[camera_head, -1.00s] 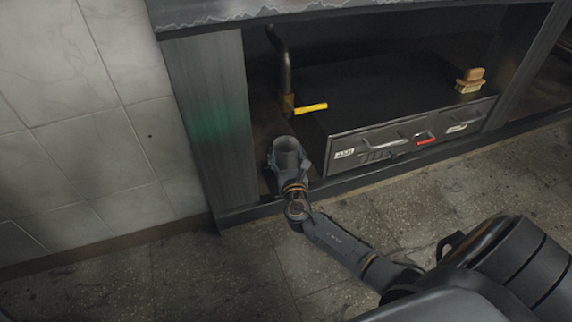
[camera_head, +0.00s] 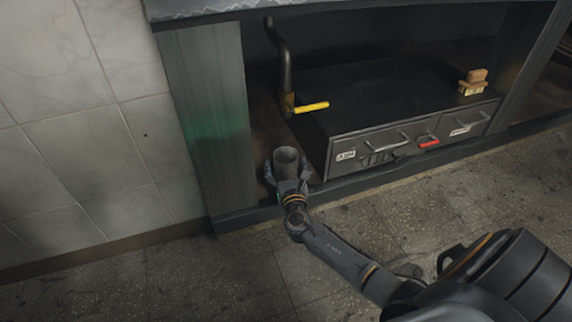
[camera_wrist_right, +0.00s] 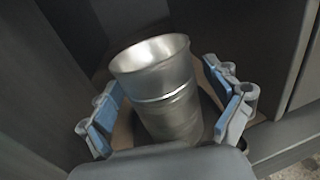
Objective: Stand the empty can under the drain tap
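The empty can (camera_head: 287,162) is a plain grey metal cylinder with an open top. It stands upright, or nearly so, at the left of the low bay. The drain tap (camera_head: 288,104), a dark pipe with a yellow lever (camera_head: 311,107), is above and behind the can in the head view; I cannot tell if its mouth is right over the can. My right gripper (camera_head: 287,173) has its fingers on either side of the can. In the wrist view, the can (camera_wrist_right: 163,85) shows gaps to both blue-padded fingers of the open gripper (camera_wrist_right: 165,105). My left gripper is out of view.
A dark drawer unit (camera_head: 345,143) with handles and a red tab fills the bay right of the can. A wooden-backed brush (camera_head: 472,82) lies on it. A grey post (camera_head: 205,125) is close on the left. A low sill (camera_head: 355,181) runs along the front.

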